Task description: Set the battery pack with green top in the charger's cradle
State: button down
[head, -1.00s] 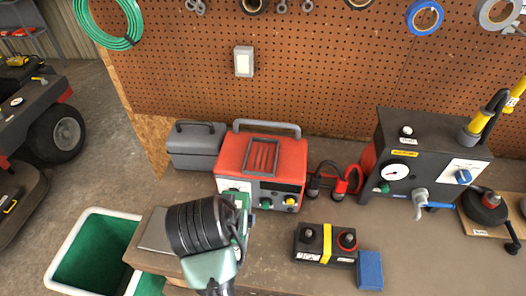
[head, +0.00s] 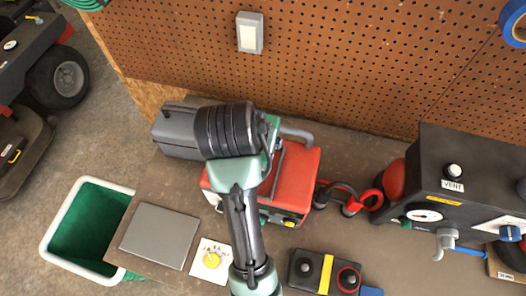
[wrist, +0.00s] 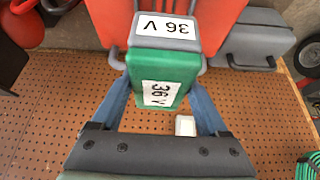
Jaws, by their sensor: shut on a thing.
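The battery pack with green top (wrist: 172,68) is between the blue fingers of my gripper (wrist: 162,78) in the wrist view. It has a grey part and white "36 V" labels. The red charger (head: 297,182) stands on the bench in the head view, partly behind my arm. Its cradle, a dark frame on top, is mostly covered by my arm. The charger's red body also shows beyond the pack in the wrist view (wrist: 214,22). My gripper is over the charger's top; I cannot tell whether the pack touches the cradle.
A grey toolbox (head: 178,133) stands left of the charger. A dark machine with a gauge (head: 470,180) is at right. A black battery with red and black terminals (head: 322,272) lies in front. A grey plate (head: 160,236) and a green bin (head: 85,228) are at left.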

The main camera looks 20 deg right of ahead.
jog(key=f, duration=0.4)
jog(key=shift+s+a+f+p, duration=0.1)
jog(key=shift+s+p, duration=0.1)
jog(key=shift+p, duration=0.2)
jog(key=shift+w+f+p, duration=0.1)
jog(key=shift+f+p, duration=0.25)
jog(key=shift+f, duration=1.85)
jog(key=shift+f, duration=0.1)
grip_release()
jog(key=shift+f, duration=0.1)
